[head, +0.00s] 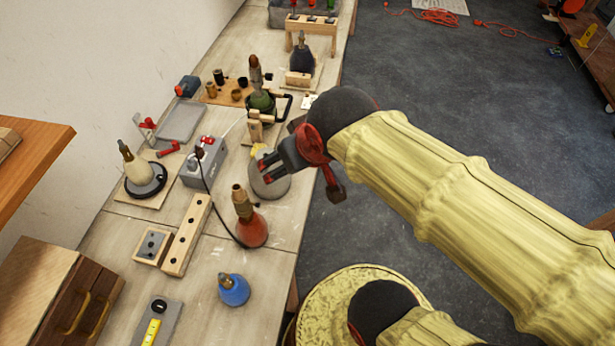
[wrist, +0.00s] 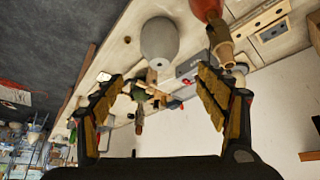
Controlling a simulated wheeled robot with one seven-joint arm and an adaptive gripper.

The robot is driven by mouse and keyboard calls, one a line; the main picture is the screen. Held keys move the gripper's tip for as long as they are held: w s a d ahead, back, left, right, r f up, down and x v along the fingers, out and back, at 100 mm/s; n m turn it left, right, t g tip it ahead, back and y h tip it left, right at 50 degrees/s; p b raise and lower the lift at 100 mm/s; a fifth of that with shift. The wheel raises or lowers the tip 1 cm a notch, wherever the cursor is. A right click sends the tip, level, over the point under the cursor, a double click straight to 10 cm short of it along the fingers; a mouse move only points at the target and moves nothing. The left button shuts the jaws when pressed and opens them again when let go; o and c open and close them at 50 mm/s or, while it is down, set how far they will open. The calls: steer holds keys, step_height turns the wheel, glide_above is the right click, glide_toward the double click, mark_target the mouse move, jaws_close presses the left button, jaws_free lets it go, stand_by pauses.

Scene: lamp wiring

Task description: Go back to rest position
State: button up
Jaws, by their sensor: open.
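My gripper (head: 271,165) is open and empty. In the head view it is above the right edge of the workbench, in front of a grey lamp base (head: 272,184) that it partly covers. In the wrist view, my gripper (wrist: 160,105) has its two fingers spread wide, with the grey lamp base (wrist: 160,44) beyond them near the top. My arm, in a yellow sleeve, reaches in from the lower right of the head view.
A red lamp base (head: 251,229) stands on the bench with a dark cord to a grey box (head: 203,160). The grey floor (head: 450,90) right of the bench is mostly clear.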

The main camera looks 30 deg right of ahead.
steer(key=shift+g, duration=0.4)
steer(key=s, duration=0.5)
steer(key=shift+s+d+f, duration=0.2)
steer(key=shift+s, duration=0.05)
steer(key=shift+c, duration=1.2)
